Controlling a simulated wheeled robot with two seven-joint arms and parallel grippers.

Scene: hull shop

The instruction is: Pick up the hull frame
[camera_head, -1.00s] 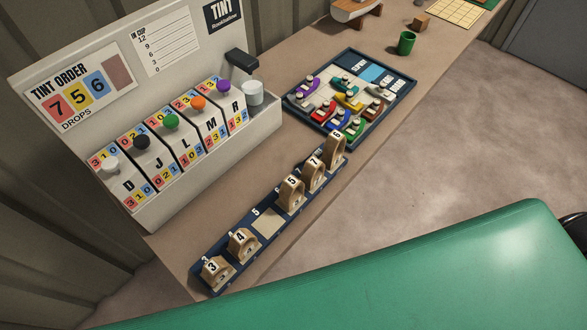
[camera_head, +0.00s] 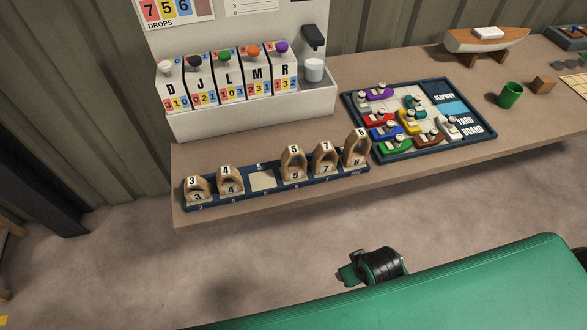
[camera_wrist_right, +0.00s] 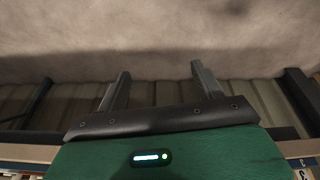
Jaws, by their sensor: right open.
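The hull frames are tan wooden arches with number tags, upright in a long dark blue rack (camera_head: 262,195) along the bench's front edge. From left to right they are frame 3 (camera_head: 196,185), frame 4 (camera_head: 227,175), an empty slot with a pale pad (camera_head: 262,180), frame 5 (camera_head: 292,158), frame 7 (camera_head: 323,153) and a tall frame 6 (camera_head: 355,142). In the right wrist view my right gripper (camera_wrist_right: 162,80) is open and empty, its two fingers wide apart and away from the frames. My left gripper is out of view.
A tint dispenser (camera_head: 235,120) stands behind the rack, with a cup (camera_head: 314,70) at its right. A yard board (camera_head: 402,153) with several toy boats lies right of the rack. A green cup (camera_head: 510,95), a small wooden block (camera_head: 543,84) and a model boat (camera_head: 487,40) are farther right.

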